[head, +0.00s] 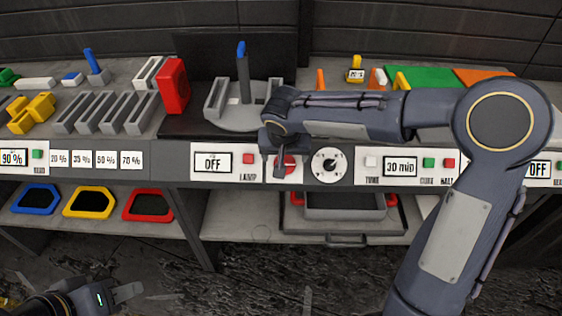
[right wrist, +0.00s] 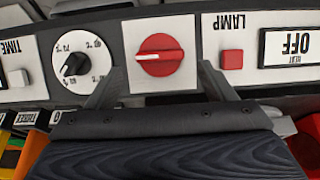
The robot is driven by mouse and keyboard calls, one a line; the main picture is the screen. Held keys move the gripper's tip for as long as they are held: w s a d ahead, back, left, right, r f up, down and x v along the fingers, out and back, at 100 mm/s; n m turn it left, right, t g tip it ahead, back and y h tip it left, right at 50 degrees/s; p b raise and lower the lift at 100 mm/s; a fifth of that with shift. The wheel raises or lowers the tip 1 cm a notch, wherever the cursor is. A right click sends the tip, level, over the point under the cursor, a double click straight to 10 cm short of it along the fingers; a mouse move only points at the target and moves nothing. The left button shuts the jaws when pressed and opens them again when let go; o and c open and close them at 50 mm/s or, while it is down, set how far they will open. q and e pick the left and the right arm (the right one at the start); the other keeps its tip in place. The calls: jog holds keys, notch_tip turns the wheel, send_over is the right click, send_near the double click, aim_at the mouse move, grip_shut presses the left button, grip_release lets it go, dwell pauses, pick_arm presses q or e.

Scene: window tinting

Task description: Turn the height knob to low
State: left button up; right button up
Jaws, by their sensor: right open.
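A round red knob (right wrist: 160,57) with a white pointer line sits on a white plate; its label is not legible. The line points left in the right wrist view, where the panel lettering is upside down. My right gripper (right wrist: 162,80) is open, with one finger on each side of the red knob and gaps between. In the head view my right gripper (head: 280,163) partly covers the red knob (head: 291,167). My left gripper (head: 122,293) is low at the left, away from the panel; its finger opening is unclear.
A black dial (head: 330,166) with numbers around it is beside the red knob. A LAMP button (head: 248,159) and OFF display (head: 212,162) are on its other side. A grey fixture (head: 238,115) stands above on the bench. A tray (head: 345,205) lies on the shelf below.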

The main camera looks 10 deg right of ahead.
aim_at(285, 162)
jog(key=shift+x, duration=1.65)
jog(key=shift+c, duration=0.3)
jog(key=c, duration=0.9)
